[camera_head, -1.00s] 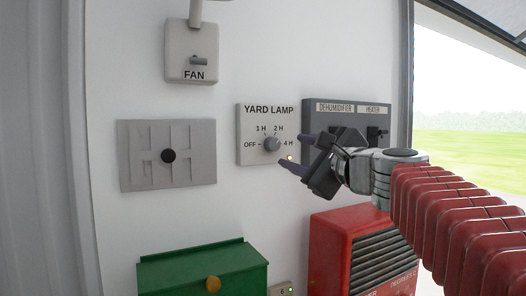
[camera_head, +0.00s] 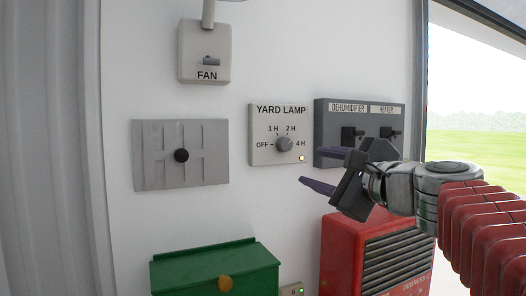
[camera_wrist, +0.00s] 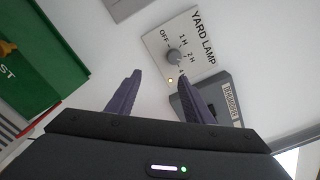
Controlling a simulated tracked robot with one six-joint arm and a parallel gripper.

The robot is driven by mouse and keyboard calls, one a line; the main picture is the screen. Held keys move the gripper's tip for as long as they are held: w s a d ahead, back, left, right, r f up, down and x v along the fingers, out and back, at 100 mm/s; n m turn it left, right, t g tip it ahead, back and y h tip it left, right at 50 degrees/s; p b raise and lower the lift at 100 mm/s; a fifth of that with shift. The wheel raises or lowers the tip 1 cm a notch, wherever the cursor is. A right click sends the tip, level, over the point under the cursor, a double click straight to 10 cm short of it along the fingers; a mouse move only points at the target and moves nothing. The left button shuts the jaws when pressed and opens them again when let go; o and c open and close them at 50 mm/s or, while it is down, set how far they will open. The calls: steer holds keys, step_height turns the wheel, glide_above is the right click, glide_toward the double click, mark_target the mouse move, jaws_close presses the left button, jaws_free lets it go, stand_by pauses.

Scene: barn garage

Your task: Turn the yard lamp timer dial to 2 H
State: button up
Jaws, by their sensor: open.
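The yard lamp timer is a pale square plate (camera_head: 258,157) on the white wall, marked OFF, 1 H, 2 H and 4 H. Its round grey dial (camera_head: 284,144) sits at the middle; I cannot tell surely which mark it points to. In the wrist view the dial (camera_wrist: 174,56) shows beyond the spread fingers (camera_wrist: 158,90), tilted in the picture.
A dark dehumidifier and heater switch box (camera_head: 360,106) is close on the right, partly behind my gripper. A fan switch (camera_head: 205,40) is above left, a grey lever plate (camera_head: 205,165) left. A green box (camera_head: 215,272) and red heater (camera_head: 385,262) stand below.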

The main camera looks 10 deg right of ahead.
steer(key=s+a+f+n+g, duration=0.2)
steer(key=s+f+n, duration=0.15)
steer(key=f, duration=0.45)
steer(key=s+a+f+n+g, duration=0.3)
steer(key=f+n, duration=0.2)
steer(key=f, duration=0.3)
steer(key=s+a+f+n+g, duration=0.2)
steer(key=s+f+n, duration=0.2)
steer(key=f, duration=0.3)
steer(key=s+d+f+n+g+h, duration=0.2)
steer(key=s+f+n, duration=0.2)
steer(key=s+f, duration=0.2)
steer(key=s+d+f+n+g+h, duration=0.2)
steer(key=s+f+n, duration=0.3)
steer(key=f, duration=0.5)
steer(key=shift+s+f+h, duration=0.35)
steer(key=shift+s+h, duration=0.1)
steer(key=shift+h, duration=0.15)
steer(key=shift+d, duration=0.1)
steer(key=c, duration=0.3)
steer(key=shift+n, duration=0.25)
steer(key=shift+c, duration=0.5)
